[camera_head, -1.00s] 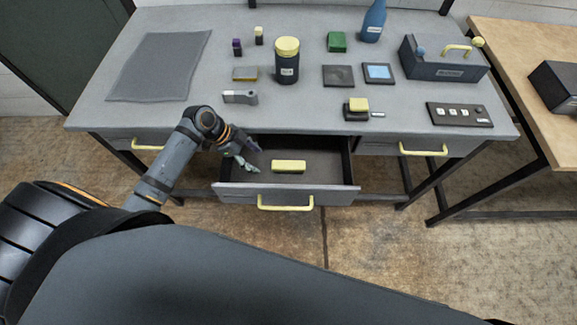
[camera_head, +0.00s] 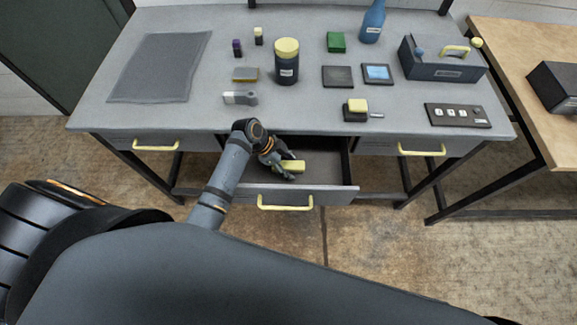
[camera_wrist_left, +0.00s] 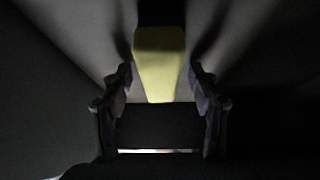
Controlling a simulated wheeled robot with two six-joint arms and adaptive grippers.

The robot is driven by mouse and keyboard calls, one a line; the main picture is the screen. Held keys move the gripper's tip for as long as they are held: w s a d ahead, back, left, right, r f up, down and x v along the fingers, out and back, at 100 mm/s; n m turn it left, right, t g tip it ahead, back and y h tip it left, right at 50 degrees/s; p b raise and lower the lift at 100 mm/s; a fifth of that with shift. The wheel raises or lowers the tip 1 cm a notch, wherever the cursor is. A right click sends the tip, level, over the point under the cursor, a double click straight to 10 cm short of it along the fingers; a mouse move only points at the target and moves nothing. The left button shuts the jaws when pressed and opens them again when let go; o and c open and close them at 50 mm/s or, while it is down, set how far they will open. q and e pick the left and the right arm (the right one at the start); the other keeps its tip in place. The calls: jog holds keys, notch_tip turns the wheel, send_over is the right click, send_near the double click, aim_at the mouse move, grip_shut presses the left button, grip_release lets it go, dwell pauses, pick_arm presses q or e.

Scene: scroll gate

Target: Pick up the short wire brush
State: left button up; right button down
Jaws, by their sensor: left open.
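A yellow bar (camera_head: 296,165), seemingly the short wire brush, lies in the open middle drawer (camera_head: 322,165); no bristles can be made out. My left gripper (camera_head: 287,170) is down in the drawer at the bar and hides part of its left side. In the left wrist view the yellow bar (camera_wrist_left: 160,65) runs between the two spread fingers (camera_wrist_left: 161,85), with dark gaps on both sides. A dark part shows at its far end. The gripper is open and not closed on it. My right gripper is not in view.
The drawer front with its yellow handle (camera_head: 285,203) stands pulled out below the grey bench top (camera_head: 210,115). A grey scraper-like tool (camera_head: 240,98), a dark jar with a yellow lid (camera_head: 286,62) and a yellow-topped block (camera_head: 356,108) stand on the bench above.

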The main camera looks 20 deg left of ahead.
aim_at(288, 164)
pick_arm(q)
jog(key=shift+f, duration=0.25)
dwell(0.5)
jog(key=shift+s, duration=0.1)
grip_shut()
jog(key=shift+r, duration=0.1)
dwell(0.3)
notch_tip(288, 164, up, 18)
jog(key=shift+r, duration=0.2)
